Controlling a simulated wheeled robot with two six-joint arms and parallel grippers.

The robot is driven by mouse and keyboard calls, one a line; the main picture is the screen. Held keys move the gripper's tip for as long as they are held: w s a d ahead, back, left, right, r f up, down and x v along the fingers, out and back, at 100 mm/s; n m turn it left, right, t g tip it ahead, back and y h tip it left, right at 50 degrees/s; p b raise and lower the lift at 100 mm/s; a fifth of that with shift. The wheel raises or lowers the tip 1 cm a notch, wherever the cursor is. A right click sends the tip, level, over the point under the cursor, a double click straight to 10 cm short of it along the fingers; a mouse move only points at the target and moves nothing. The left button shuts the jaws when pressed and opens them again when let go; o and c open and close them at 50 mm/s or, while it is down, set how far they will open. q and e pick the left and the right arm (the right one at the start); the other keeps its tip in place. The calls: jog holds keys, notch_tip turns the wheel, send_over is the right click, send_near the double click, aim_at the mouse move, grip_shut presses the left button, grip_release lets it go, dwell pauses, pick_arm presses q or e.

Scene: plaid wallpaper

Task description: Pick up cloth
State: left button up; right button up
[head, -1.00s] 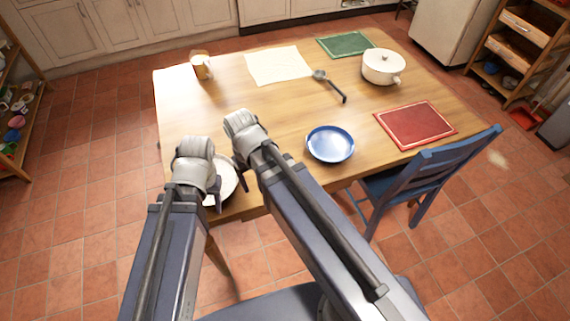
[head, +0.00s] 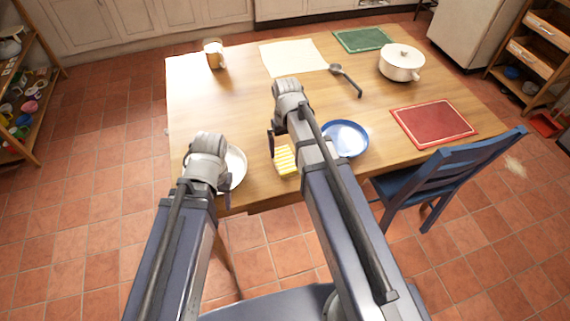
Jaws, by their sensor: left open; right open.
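A small yellow-and-white striped cloth (head: 286,161), seemingly folded, lies on the table near its front edge, between a white plate and a blue plate. A flat cream cloth or mat (head: 292,57) lies at the back of the table. My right gripper (head: 279,143) is open, just above and behind the striped cloth; its fingers are partly hidden by its wrist, and I cannot tell whether they touch the cloth. My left gripper (head: 208,183) is open over the left part of the white plate (head: 237,166), which it partly covers.
The wooden table (head: 225,105) also bears a blue plate (head: 346,137) partly behind my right arm, a mug (head: 214,54), a ladle (head: 347,80), a white pot (head: 401,64), a red mat (head: 434,124) and a green mat (head: 363,39). A blue chair (head: 450,170) stands at the right.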

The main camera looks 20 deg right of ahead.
aim_at(285, 159)
notch_tip(285, 159, down, 5)
jog(key=b, duration=0.5)
jog(key=shift+w+a+f, duration=0.1)
jog(key=shift+a+f, duration=0.05)
jog(key=c, duration=1.2)
